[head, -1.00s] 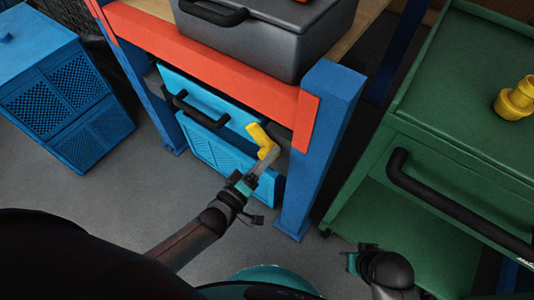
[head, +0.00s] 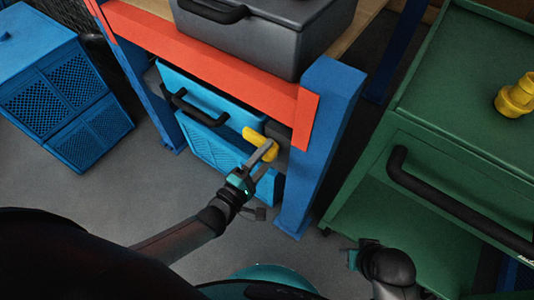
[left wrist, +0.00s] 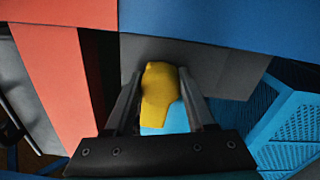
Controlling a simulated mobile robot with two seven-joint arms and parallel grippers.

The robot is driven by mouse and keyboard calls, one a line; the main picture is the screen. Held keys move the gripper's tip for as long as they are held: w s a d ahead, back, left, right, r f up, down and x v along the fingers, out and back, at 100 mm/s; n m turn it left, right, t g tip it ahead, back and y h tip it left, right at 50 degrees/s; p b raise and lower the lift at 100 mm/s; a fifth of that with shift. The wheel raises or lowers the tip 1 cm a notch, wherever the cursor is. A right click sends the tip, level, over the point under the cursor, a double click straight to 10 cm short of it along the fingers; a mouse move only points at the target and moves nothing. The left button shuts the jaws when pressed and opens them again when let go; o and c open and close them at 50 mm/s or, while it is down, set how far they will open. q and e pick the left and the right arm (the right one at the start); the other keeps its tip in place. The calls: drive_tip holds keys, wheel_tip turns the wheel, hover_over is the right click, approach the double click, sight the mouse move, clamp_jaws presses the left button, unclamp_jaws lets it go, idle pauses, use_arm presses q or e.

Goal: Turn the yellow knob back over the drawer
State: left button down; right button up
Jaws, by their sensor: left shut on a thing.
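The yellow knob (head: 255,138) is on a dark grey mount at the right end of the blue drawer unit, just under the red beam. It lies slanted across the drawer's (head: 207,90) right edge, its free end toward the upper left. My left gripper (head: 268,153) is shut on the knob. In the left wrist view the knob (left wrist: 159,92) sits between the two dark fingers. My right gripper (head: 354,258) shows only in part at the bottom, apart from everything; its fingers are not clear.
The blue post (head: 318,140) stands just right of the knob. A grey case (head: 280,40) sits on the bench above. A green cart (head: 400,155) with a black handle stands at right. A blue crate (head: 60,95) stands at left. Grey floor is free in front.

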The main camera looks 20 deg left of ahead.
drive_tip(key=shift+r, duration=0.1)
idle(0.4)
use_arm(q)
drive_tip(key=shift+c, duration=1.2)
unclamp_jaws()
use_arm(e)
drive_tip(key=shift+s+d, duration=0.1)
use_arm(q)
drive_tip(key=shift+s+a, duration=0.1)
drive_tip(key=shift+s, duration=0.2)
drive_tip(key=p+v, duration=0.3)
drive_tip(key=v, duration=1.1)
drive_tip(key=shift+s+a, duration=0.15)
drive_tip(key=shift+s, duration=0.15)
use_arm(e)
drive_tip(key=s+f+g, duration=0.1)
drive_tip(key=s+f, duration=0.2)
drive_tip(key=f, duration=0.2)
drive_tip(key=shift+d+f, duration=0.3)
